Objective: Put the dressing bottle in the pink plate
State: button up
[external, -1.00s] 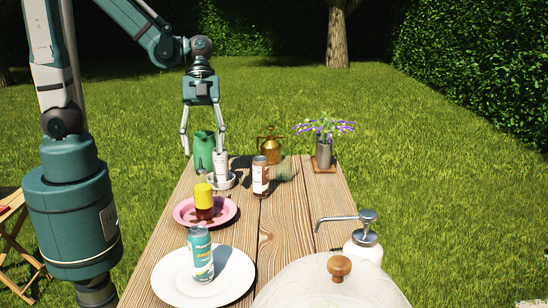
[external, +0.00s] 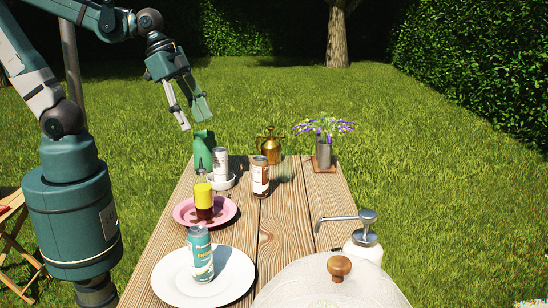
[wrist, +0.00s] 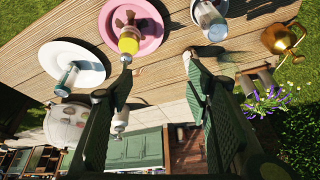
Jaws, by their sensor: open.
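The dressing bottle (external: 203,201), with a yellow cap and dark red body, stands upright in the pink plate (external: 229,213) on the left side of the table. In the wrist view, the bottle's yellow part (wrist: 129,42) shows at the near rim of the pink plate (wrist: 155,30). My gripper (external: 194,122) is open and empty. It hangs tilted in the air above the far left end of the table, behind and well above the plate, apart from the bottle. The open fingers also show in the wrist view (wrist: 157,62).
A white plate (external: 237,281) holds a teal-and-white can (external: 201,254). A pale can (external: 221,161) stands in a small white dish, beside a brown-labelled can (external: 260,177). Behind are a green pitcher (external: 203,151), a brass mister (external: 270,145) and a flower vase (external: 323,152). The table's middle right is clear.

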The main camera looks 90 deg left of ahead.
jog(key=shift+s+a+r+n+t+y, duration=0.2)
jog(key=shift+s+r+n+t+y, duration=0.15)
jog(key=shift+r+n, duration=0.4)
jog(key=shift+s+a+r+n+t+y, duration=0.15)
jog(key=shift+s+r+n+t, duration=0.25)
jog(key=shift+r+n, duration=0.35)
jog(key=shift+s+a+r+n+t+y, duration=0.2)
jog(key=shift+r+n+t, duration=0.25)
jog(key=shift+r+n, duration=0.3)
